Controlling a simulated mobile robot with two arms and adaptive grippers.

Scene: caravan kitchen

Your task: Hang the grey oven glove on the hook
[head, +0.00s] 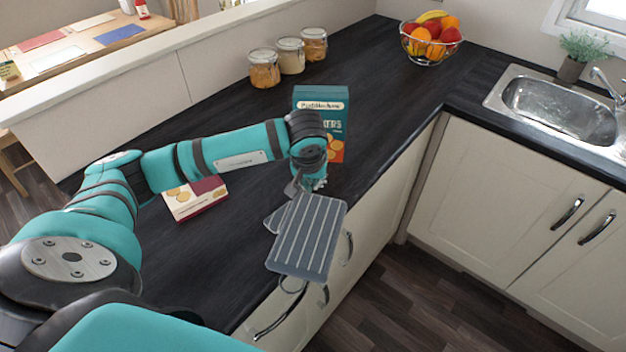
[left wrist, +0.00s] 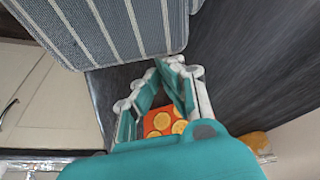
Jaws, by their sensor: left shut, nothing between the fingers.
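The grey oven glove (head: 308,240), with pale stripes, is at the counter's front edge in the head view, its lower end reaching out past the edge. Its thumb part points left. A thin dark loop (head: 292,285) shows just below it; I cannot tell whether it belongs to the glove. My left gripper (head: 308,184) is just above the glove's upper end, shut and empty. In the left wrist view the glove (left wrist: 112,28) fills the top left, close beyond the shut fingers (left wrist: 172,68). I cannot make out the hook for certain. My right gripper is not in view.
A teal cracker box (head: 320,100) stands behind the gripper. A small flat box (head: 195,198) lies left of it on the dark counter. Several jars (head: 290,56), a fruit bowl (head: 431,42) and a sink (head: 560,108) are farther back. Cabinet handles (head: 275,325) are below the counter edge.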

